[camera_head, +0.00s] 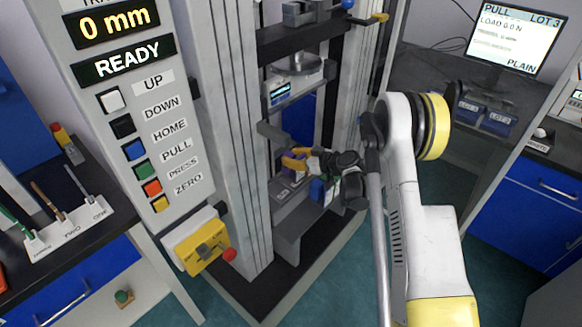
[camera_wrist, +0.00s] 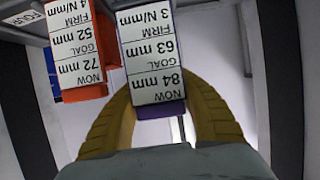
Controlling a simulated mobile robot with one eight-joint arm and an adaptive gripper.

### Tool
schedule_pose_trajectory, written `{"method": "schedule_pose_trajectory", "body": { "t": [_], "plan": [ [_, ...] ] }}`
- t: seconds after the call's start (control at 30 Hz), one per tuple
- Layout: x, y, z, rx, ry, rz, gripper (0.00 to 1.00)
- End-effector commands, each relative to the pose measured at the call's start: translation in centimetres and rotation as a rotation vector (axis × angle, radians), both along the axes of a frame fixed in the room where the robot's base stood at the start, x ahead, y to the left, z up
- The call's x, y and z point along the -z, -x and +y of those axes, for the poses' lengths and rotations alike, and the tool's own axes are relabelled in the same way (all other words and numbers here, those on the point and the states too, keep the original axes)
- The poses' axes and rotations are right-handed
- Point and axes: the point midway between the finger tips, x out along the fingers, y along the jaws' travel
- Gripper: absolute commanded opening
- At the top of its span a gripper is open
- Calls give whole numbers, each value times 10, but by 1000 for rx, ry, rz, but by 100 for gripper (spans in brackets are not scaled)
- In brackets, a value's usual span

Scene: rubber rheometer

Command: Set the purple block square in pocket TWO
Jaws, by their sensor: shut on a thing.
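The purple block (camera_wrist: 161,110) sits between the yellow fingers of my gripper (camera_wrist: 160,120) in the wrist view. Its white label reads NOW 84 mm, GOAL 63 mm, FIRM 3 N/mm, upside down in this view. My gripper (camera_head: 298,158) is shut on it; in the head view it is inside the testing machine's frame, above the lower grey bed. A sign FOUR (camera_wrist: 24,18) shows at the wrist view's top left. I cannot make out pocket TWO in either view; the pocket area is small and partly hidden by my gripper and wrist.
An orange block (camera_wrist: 88,91), labelled NOW 72 mm, stands close beside the purple one. A blue block (camera_head: 318,190) is beside my gripper. Machine columns (camera_head: 228,130) bound the space. A control panel (camera_head: 135,110) reads 0 mm, READY; a tool rack (camera_head: 68,232) stands left.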

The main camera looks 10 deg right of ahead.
Motion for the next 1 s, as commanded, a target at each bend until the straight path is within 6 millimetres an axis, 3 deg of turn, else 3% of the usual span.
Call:
{"method": "schedule_pose_trajectory", "body": {
  "t": [0.13, 0.53, 0.57, 0.6, 1.0],
  "plan": [
    [25, 0, 0, 0, 0, 0, 0],
    [29, 0, 0, 0, 0, 0, 0],
    [29, 0, 0, 0, 0, 0, 42],
    [29, 0, 0, 0, 0, 0, 53],
    [23, 2, -2, 1, 0, 0, 53]
  ]
}}
